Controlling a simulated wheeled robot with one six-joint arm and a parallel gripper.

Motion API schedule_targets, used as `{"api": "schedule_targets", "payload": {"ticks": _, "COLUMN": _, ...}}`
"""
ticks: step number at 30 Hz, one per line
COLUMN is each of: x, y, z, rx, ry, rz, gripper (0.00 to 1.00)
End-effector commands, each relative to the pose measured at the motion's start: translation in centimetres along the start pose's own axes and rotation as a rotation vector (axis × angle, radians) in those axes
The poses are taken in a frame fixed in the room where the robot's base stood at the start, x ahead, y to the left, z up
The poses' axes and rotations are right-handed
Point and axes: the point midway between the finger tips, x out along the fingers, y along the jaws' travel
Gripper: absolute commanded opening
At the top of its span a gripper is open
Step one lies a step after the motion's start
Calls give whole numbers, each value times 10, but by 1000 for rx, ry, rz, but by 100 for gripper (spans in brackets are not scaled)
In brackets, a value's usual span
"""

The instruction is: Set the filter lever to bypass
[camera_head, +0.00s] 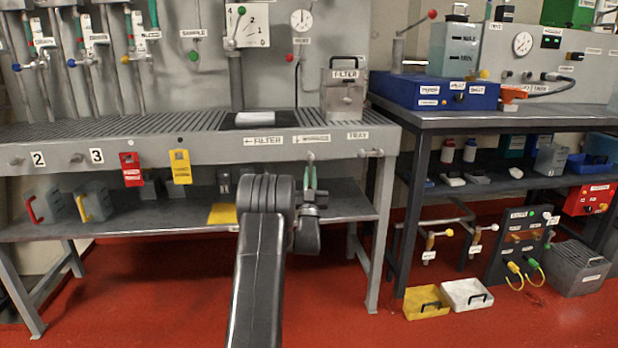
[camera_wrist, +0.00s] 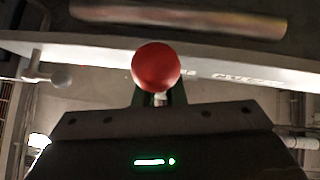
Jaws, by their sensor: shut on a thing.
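The bench front carries a "FILTER" label with a left arrow (camera_head: 264,141) and, to its right, a small label that seems to read bypass (camera_head: 312,139). My gripper (camera_head: 310,172) is just below this second label, with its green fingers pointing up at the bench edge. In the wrist view a red ball knob (camera_wrist: 156,67) stands at my gripper (camera_wrist: 160,98), with a short pale stem between the fingers. My gripper is shut on this knobbed lever. The lever's pivot is hidden, and its exact setting cannot be told.
The lower shelf (camera_head: 345,206) runs behind my arm. A red tag (camera_head: 131,169) and a yellow tag (camera_head: 180,167) hang at left.

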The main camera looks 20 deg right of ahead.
Motion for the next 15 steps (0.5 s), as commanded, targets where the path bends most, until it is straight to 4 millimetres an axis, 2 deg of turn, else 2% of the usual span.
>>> {"api": "schedule_targets", "payload": {"ticks": 11, "x": -1, "y": 1, "z": 1, "rx": -8, "ry": -1, "rz": -3, "gripper": 0}}
{"api": "schedule_targets", "payload": {"ticks": 12, "x": -1, "y": 1, "z": 1, "rx": -8, "ry": 0, "rz": -3, "gripper": 12}}
{"api": "schedule_targets", "payload": {"ticks": 15, "x": -1, "y": 1, "z": 1, "rx": -8, "ry": 0, "rz": -3, "gripper": 32}}
